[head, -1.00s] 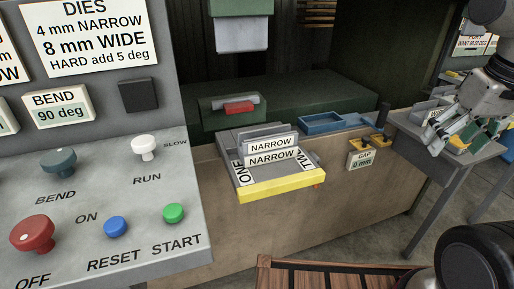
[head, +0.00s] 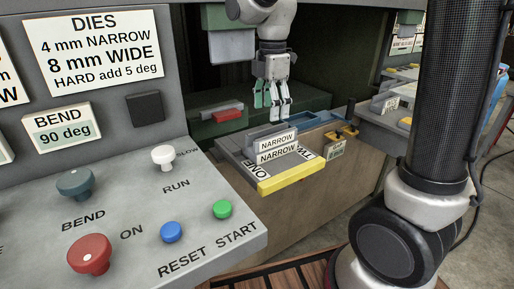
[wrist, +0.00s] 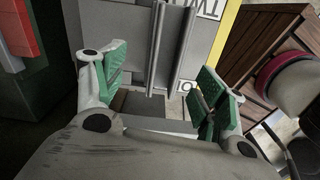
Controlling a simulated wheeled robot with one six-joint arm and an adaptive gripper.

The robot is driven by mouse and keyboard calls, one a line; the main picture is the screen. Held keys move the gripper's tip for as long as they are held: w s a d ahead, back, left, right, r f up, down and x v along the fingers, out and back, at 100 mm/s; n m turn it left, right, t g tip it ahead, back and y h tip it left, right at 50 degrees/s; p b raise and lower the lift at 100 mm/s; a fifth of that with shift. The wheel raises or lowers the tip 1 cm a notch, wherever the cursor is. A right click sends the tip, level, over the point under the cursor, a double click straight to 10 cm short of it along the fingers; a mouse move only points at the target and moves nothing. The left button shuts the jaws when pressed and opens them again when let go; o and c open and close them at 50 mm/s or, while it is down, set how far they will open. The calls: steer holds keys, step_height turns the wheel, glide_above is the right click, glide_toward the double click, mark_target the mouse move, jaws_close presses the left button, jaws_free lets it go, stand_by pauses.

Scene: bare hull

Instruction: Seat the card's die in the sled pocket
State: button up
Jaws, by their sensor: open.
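The sled (head: 292,181) has a yellow front edge and corner labels that read ONE and TWO. Two grey pieces stand on it one behind the other, a front NARROW die (head: 278,151) and a rear NARROW die (head: 276,139). My gripper (head: 272,108) points down just behind and above them, open and apart from them. There the grey ridged die pieces (wrist: 172,45) lie ahead of the fingers, beside the TWO label. The pocket floor is mostly hidden.
The control panel (head: 130,200) fills the left, with a DIES card (head: 93,45) and a BEND 90 deg card (head: 62,127). A red block (head: 228,115) sits left of my gripper. A blue tray (head: 310,120) lies to the right. A side table (head: 375,120) holds another labelled piece.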

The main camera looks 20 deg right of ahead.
mark_target(272, 142)
steer(key=shift+f+n, duration=0.5)
steer(key=shift+n, duration=0.3)
steer(key=f, duration=0.4)
steer(key=s+f, duration=0.1)
steer(key=f, duration=0.2)
steer(key=shift+d, duration=0.15)
steer(key=shift+r, duration=0.1)
jaws_close()
